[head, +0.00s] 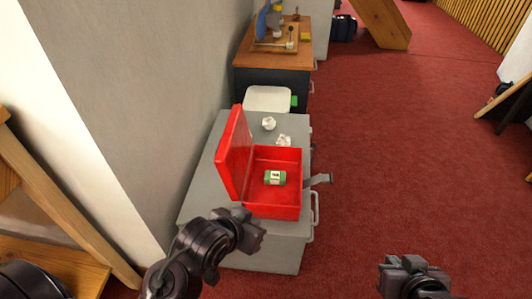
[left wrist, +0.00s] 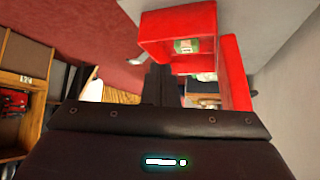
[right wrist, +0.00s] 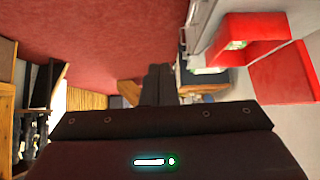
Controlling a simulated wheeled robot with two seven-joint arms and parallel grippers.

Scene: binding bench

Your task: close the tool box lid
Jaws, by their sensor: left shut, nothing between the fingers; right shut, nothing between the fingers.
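The red tool box (head: 285,207) sits on a grey cabinet with its lid (head: 233,160) open, standing up along the box's left side. A green and white roll-like item (head: 275,178) lies inside. My left gripper (head: 254,229) is shut and empty, in front of the box near its front left corner, apart from the lid in the head view. The left wrist view also shows the box (left wrist: 150,48) and lid (left wrist: 236,75). My right gripper (head: 404,264) is shut and empty over the floor, right of the cabinet. The right wrist view shows the box (right wrist: 262,25) and lid (right wrist: 285,75).
The grey cabinet top (head: 200,185) also carries crumpled white pieces (head: 284,141) behind the box. A grey strap or latch (head: 319,180) sticks out right of the box. A wall (head: 150,90) stands close on the left. Red carpet (head: 400,150) to the right is open.

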